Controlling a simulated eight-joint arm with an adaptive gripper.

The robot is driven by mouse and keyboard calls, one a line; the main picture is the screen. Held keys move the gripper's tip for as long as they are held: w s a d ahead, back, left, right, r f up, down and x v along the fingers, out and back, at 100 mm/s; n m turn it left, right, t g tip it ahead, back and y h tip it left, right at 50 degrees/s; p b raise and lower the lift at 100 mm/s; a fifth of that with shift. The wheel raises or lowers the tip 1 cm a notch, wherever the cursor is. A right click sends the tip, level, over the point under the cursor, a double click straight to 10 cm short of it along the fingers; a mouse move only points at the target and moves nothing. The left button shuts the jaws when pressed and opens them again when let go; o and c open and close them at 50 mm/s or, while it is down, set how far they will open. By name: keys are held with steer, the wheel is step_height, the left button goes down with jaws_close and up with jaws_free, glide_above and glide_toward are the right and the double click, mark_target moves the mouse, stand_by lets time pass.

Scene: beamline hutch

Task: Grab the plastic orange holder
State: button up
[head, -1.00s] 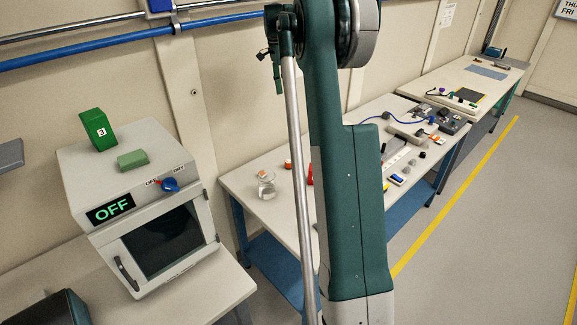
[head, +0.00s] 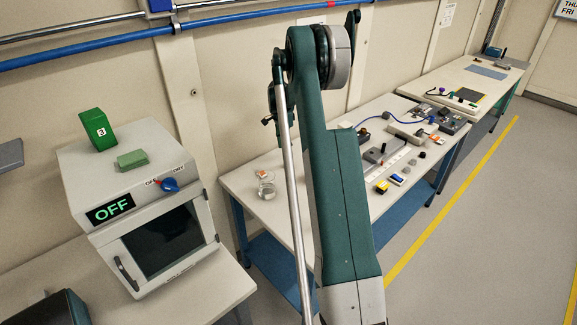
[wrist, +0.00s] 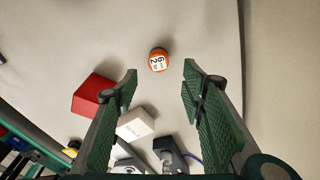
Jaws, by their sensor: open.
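A small round orange holder (wrist: 158,59) with a white label reading 62 sits on the pale table top in the wrist view. My gripper (wrist: 160,70) is open and empty. Its two green fingers stand on either side of the view, and the holder shows between and just beyond their tips, apart from both. My arm hides part of that table, and my gripper is not visible there.
A red block (wrist: 92,96) lies by the left finger, with a white block (wrist: 136,124) and a grey device (wrist: 168,152) nearer the wrist. The table (head: 240,183) holds several tools on its right. An oven (head: 150,215) reading OFF stands at left.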

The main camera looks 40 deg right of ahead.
mark_target(288, 161)
steer(key=shift+f, duration=1)
steer(key=shift+s+d+f, duration=0.1)
steer(key=shift+d+f, duration=0.05)
steer(key=shift+f, duration=1.1)
steer(key=shift+s+d+f+b, duration=0.1)
steer(key=shift+s+f+b, duration=0.1)
steer(key=shift+f, duration=1.1)
steer(key=shift+s+d+f+b, duration=0.1)
steer(key=shift+f+b, duration=0.05)
steer(key=shift+f, duration=1.15)
steer(key=c, duration=1)
